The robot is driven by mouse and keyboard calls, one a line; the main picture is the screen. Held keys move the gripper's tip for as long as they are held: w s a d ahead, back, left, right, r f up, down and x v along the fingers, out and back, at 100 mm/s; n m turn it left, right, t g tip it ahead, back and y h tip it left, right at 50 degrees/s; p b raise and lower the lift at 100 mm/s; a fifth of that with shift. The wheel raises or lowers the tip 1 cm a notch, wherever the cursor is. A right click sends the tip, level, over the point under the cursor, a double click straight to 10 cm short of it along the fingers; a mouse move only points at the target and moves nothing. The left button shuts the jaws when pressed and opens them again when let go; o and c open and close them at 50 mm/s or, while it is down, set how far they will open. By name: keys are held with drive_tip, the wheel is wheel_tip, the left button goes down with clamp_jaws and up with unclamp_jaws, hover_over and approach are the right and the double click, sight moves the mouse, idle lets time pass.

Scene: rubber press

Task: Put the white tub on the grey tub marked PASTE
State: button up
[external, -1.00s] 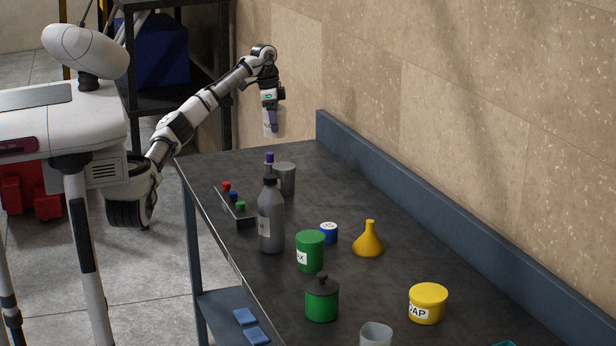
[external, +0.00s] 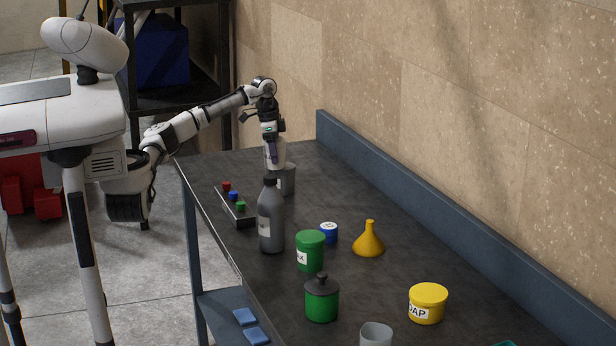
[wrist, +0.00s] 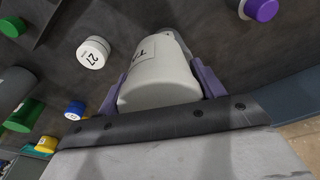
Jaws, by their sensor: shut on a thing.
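The white tub (wrist: 160,72) is held between the purple fingers of my gripper (wrist: 160,88), with part of a dark-lettered label showing. In the external view, my gripper (external: 273,152) is low over the far end of the bench, shut on the white tub (external: 281,155). The grey tub (external: 288,180) stands on the bench just below it, partly hidden by the grey bottle; its marking cannot be read. The white tub appears above the grey tub, but I cannot tell whether they touch. The grey tub is not clearly visible in the wrist view.
A grey bottle (external: 271,222) stands close in front of the grey tub. A rack with coloured knobs (external: 236,208) lies to the left. A white jar marked 27 (wrist: 93,53) and a purple-topped item (wrist: 262,10) show nearby. The bench beyond, towards the wall, is clear.

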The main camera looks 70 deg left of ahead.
drive_tip(key=shift+f, duration=0.1)
drive_tip(key=o, duration=1.3)
drive_tip(key=shift+o, duration=0.2)
drive_tip(key=r, duration=0.4)
drive_tip(key=s+r+b, duration=0.1)
drive_tip(key=r, duration=0.7)
drive_tip(key=shift+s+a+r+b, duration=0.1)
drive_tip(key=shift+s+a+b, duration=0.2)
drive_tip(key=shift+a, duration=0.1)
